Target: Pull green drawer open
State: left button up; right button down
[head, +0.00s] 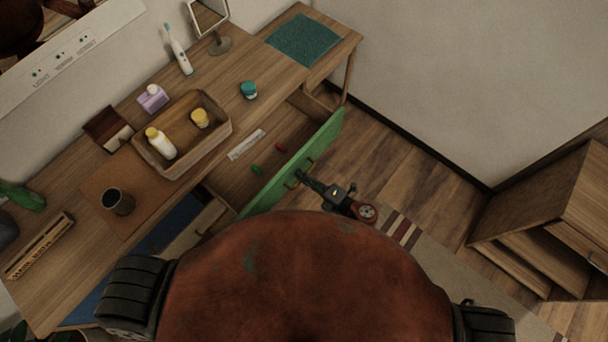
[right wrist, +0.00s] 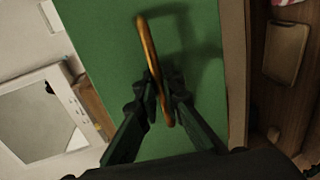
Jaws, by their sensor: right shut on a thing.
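The green drawer (head: 322,138) is pulled out from under the wooden desk, with its interior partly visible. Its green front (right wrist: 105,40) fills much of the right wrist view. A brass bar handle (right wrist: 150,50) stands out from that front. My right gripper (head: 302,177) is at the outer face of the drawer front. In the right wrist view, its two fingers (right wrist: 164,92) are closed around the handle, one on each side. My left gripper is not in view.
Inside the drawer are a small red item (head: 280,147) and a green item (head: 257,170). The desk top holds a wooden tray (head: 222,136), a dark cup (head: 117,201) and a mirror (head: 220,45). A wooden cabinet (head: 540,210) stands right.

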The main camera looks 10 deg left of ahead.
jog(key=c, duration=2.3)
grip_release()
jog(key=shift+c, duration=0.2)
jog(key=v, duration=1.2)
